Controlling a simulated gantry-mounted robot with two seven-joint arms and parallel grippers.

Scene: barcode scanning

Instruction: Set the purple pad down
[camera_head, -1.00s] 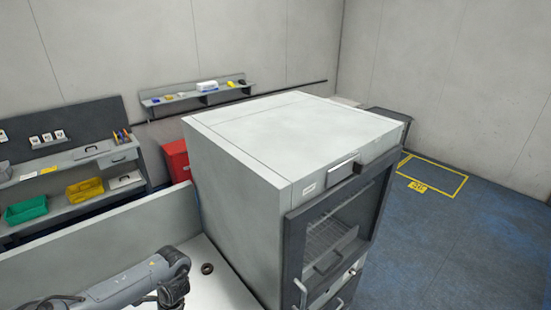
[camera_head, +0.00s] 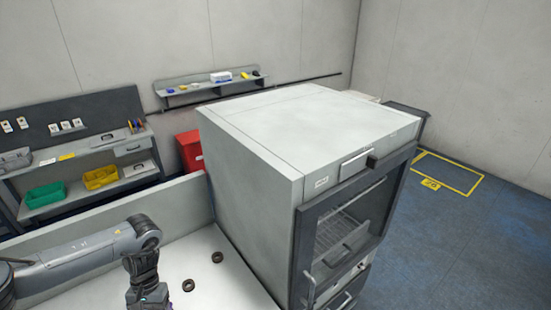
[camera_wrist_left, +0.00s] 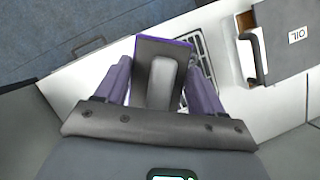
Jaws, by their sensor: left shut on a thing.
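The purple pad (camera_wrist_left: 180,42) shows in the left wrist view as a dark plate with a purple edge. My left gripper (camera_wrist_left: 158,68) is shut on it, with a purple finger on either side. A grey rounded piece lies across the middle of the pad and hides part of it. White surface shows beyond the pad; I cannot tell the gap between them. In the head view my left wrist (camera_head: 147,284) is at the bottom edge over the white worktop, and the pad cannot be made out there. My right gripper is in neither view.
A tall grey cabinet (camera_head: 300,130) with a glass door stands right of the worktop (camera_head: 215,285). The worktop has two dark ring-shaped openings (camera_head: 217,257). The wrist view shows a slotted grille (camera_wrist_left: 200,48) and a dark panel labelled OIL (camera_wrist_left: 290,55) with a handle.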

